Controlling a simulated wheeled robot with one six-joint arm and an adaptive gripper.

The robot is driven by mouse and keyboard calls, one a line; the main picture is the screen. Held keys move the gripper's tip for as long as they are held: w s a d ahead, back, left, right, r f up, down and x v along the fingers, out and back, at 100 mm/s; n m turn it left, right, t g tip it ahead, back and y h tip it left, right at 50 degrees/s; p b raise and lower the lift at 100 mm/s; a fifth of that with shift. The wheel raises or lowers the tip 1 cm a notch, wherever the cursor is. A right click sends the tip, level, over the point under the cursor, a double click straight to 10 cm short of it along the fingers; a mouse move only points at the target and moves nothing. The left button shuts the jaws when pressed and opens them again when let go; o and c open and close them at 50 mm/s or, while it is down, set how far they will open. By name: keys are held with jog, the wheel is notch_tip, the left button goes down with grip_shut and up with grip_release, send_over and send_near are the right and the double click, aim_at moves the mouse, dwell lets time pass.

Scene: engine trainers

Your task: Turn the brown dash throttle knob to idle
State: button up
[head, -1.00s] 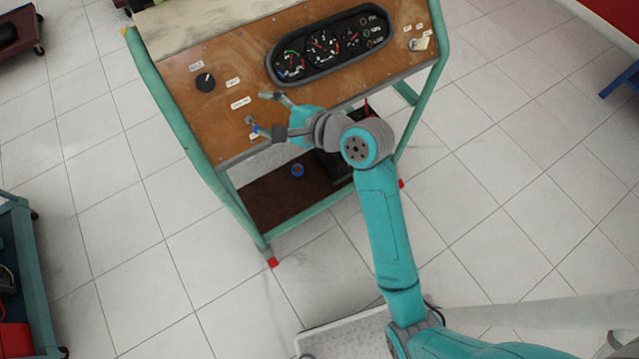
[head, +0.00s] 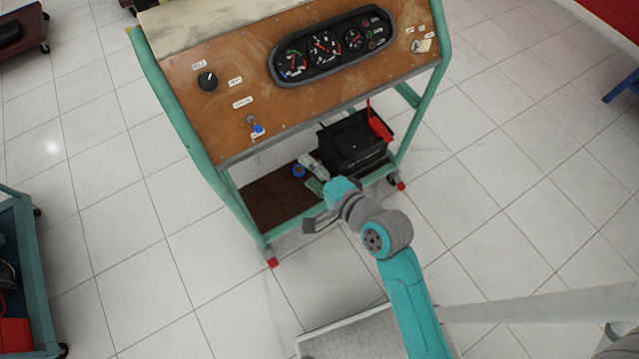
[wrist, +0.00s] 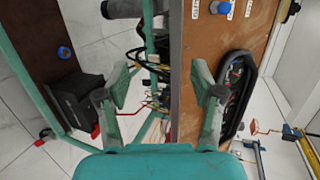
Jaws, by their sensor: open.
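The round black throttle knob (head: 207,82) sits on the left part of the brown dash (head: 310,102), between two small white labels. A light pointer mark shows on the knob's upper side; I cannot read the labels surely. My gripper (head: 308,204) is below the dash's front edge, in front of the stand's lower shelf, well apart from the knob.
A blue-tipped lever (head: 258,129) stands on the dash below the knob. A gauge cluster (head: 331,42) and a key switch (head: 420,46) are farther right. A black battery (head: 352,145) and blue cap (head: 298,171) lie on the lower shelf.

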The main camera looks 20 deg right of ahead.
jog(key=shift+s+d+f+n+h, duration=0.15)
jog(key=shift+s+d+f, duration=0.1)
jog(key=shift+s, duration=0.25)
jog(key=shift+s+d+f+n+h, duration=0.15)
jog(key=shift+s+f+n, duration=0.1)
jog(key=shift+s, duration=0.2)
jog(key=shift+s+d+f+n, duration=0.1)
jog(key=shift+s+d+f, duration=0.15)
jog(key=shift+s, duration=0.25)
jog(key=shift+a, duration=0.1)
